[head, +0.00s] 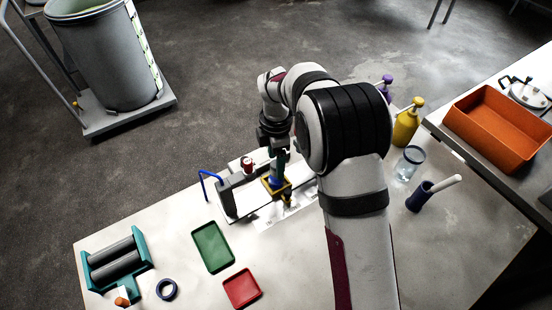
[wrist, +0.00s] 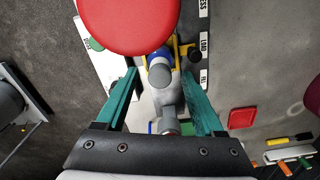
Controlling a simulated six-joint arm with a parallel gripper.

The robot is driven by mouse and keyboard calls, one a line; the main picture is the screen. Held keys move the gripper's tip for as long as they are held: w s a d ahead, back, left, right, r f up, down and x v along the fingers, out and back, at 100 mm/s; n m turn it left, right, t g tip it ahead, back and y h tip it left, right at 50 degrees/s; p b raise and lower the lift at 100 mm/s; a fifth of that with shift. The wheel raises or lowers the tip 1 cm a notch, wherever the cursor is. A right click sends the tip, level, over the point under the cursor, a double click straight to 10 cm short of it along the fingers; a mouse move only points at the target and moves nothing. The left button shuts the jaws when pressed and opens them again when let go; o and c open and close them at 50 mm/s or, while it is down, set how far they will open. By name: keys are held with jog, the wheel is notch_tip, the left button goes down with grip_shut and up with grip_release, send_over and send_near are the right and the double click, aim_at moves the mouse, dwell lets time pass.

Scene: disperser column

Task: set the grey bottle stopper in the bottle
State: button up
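My gripper (wrist: 160,75) has two teal fingers spread apart, with space on either side of what stands between them. Between the tips, in the wrist view, a grey rounded piece (wrist: 160,75), which looks like the stopper, shows against a blue body (wrist: 157,56), which may be the bottle. I cannot tell whether the grey piece is seated in it. A yellow holder (wrist: 179,59) lies around the blue body. In the head view, my gripper (head: 276,172) is low over the yellow holder (head: 287,192) and the blue piece (head: 274,182), partly hiding them.
A large red disc (wrist: 127,22) is close to the wrist camera. Beside the work area stand a blue hooked tube (head: 207,175), a green tray (head: 212,247) and a red tray (head: 242,289). A yellow pump bottle (head: 405,126) and glass jar (head: 409,164) stand right of my arm.

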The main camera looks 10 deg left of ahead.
jog(key=o, duration=0.5)
jog(key=shift+r, duration=3.5)
